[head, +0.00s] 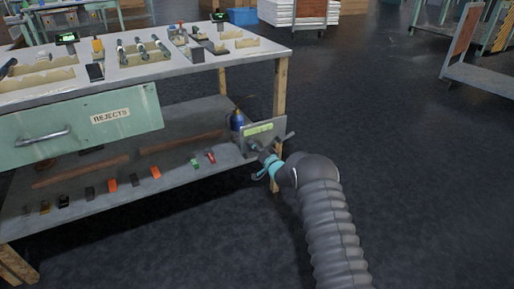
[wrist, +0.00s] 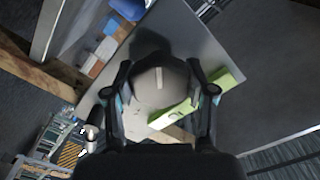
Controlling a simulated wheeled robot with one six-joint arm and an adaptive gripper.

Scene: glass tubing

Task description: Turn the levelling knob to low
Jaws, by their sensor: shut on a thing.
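The levelling knob (wrist: 155,92) is a round grey knob with a pale pointer mark near its middle, on a grey panel (wrist: 195,40) fixed by the bench leg. In the wrist view the mark runs almost straight up and down. My gripper (wrist: 160,100) has one finger on each side of the knob and is shut on it. In the head view my gripper (head: 264,160) reaches the panel's face from the front right and mostly hides the knob. A yellow-green label (head: 259,128) is on the panel; its wording is too small to read.
The bench (head: 200,70) has a worktop with trays and parts, a drawer (head: 75,130) marked REJECTS, and a lower shelf (head: 110,185) with several small coloured pieces. A blue bottle (head: 237,120) stands beside the panel. The floor to the right is open; a trolley (head: 485,75) stands farther back.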

